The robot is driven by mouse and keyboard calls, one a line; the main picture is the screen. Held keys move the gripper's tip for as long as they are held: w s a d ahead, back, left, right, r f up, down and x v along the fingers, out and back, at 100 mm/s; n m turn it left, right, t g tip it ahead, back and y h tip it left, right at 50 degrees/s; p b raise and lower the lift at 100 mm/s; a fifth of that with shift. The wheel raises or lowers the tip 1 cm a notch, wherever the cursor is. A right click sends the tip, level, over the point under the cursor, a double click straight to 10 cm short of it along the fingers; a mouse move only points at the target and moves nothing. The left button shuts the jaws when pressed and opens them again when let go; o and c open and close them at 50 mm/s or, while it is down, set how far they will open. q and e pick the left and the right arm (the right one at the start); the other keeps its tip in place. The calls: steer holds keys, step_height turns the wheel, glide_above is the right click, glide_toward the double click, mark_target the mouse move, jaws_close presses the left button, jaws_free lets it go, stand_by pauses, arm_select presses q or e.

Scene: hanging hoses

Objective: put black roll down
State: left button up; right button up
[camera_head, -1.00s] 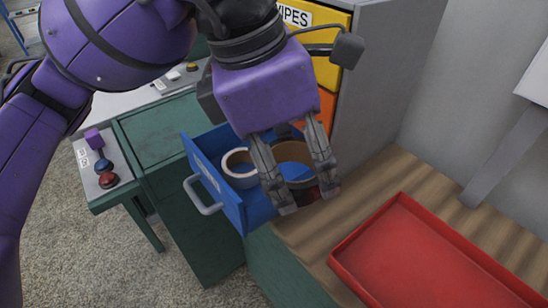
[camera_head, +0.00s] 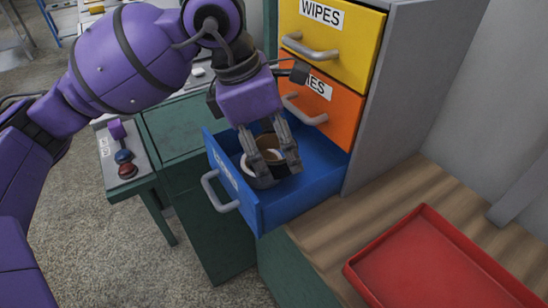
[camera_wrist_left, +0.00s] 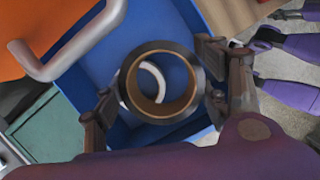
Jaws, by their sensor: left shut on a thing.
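My left gripper (camera_head: 279,172) is shut on the black roll, fingers on its two sides, and points down into the open blue drawer (camera_head: 312,199). The black roll is a short ring with a brown inner core, mostly hidden by the fingers in the head view. In the left wrist view the black roll (camera_wrist_left: 160,46) sits between the fingertips, opening facing the camera. A white roll (camera_head: 259,180) lies in the drawer; part of the white roll (camera_wrist_left: 154,72) shows through the black roll's hole. I cannot tell whether the black roll touches it or the drawer floor.
Above the blue drawer are a shut orange drawer (camera_head: 335,110) and a yellow drawer (camera_head: 347,40) labelled WIPES, both with protruding handles. A red tray (camera_head: 440,262) lies on the wooden counter (camera_head: 372,217). Bare wood lies between drawer and tray.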

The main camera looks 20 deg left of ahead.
mark_target(271, 158)
arm_select(q)
steer(key=shift+w+a+f, duration=0.1)
steer(key=shift+a+f, duration=0.05)
steer(key=shift+f, duration=0.8)
steer(key=shift+w+a+f, duration=0.1)
steer(key=shift+f, duration=0.85)
steer(key=shift+f, duration=0.25)
steer(key=o, duration=1.2)
steer(key=shift+r, duration=0.5)
steer(key=v, duration=1.1)
steer(key=shift+a+r+p, duration=0.1)
steer(key=shift+r+p, duration=0.15)
steer(key=shift+p, duration=0.1)
